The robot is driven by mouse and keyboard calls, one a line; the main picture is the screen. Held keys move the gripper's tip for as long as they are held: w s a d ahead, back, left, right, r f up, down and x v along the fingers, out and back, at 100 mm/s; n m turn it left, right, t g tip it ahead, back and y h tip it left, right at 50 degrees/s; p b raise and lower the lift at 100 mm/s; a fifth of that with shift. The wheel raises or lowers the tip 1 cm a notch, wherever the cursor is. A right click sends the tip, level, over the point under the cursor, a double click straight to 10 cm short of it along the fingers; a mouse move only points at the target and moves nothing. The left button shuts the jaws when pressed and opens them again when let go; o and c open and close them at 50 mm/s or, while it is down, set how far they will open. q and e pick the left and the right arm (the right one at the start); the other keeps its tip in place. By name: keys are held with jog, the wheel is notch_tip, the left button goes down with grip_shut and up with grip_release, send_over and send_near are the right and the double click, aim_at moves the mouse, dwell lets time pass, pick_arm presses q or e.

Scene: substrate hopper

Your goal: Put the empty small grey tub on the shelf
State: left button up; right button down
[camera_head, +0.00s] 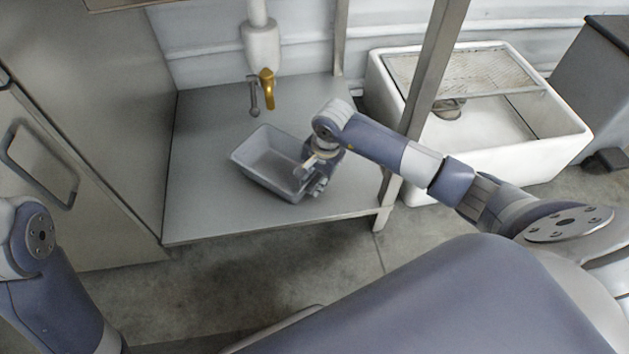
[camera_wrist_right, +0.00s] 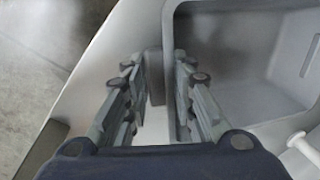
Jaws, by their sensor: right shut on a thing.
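The small grey tub (camera_head: 262,181) is over the grey metal shelf (camera_head: 205,205), below the hopper outlet, with its inside empty. I cannot tell whether its base touches the surface. My right gripper (camera_head: 316,178) is at the tub's right end, shut on its wall. In the right wrist view the two fingers of the right gripper (camera_wrist_right: 158,100) stand either side of the tub's wall, and the tub's hollow inside (camera_wrist_right: 240,55) shows at the right. My left gripper is out of view; only part of my left arm shows at the left edge.
A white outlet pipe (camera_head: 262,45) with a brass valve (camera_head: 267,80) hangs above the shelf's back. A metal post (camera_head: 432,70) stands right of the shelf, before a white basin (camera_head: 520,140) with a mesh screen. A grey cabinet (camera_head: 90,130) borders the left. The shelf's left part is clear.

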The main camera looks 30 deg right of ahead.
jog(key=c, duration=1.3)
grip_release()
jog(key=shift+c, duration=0.2)
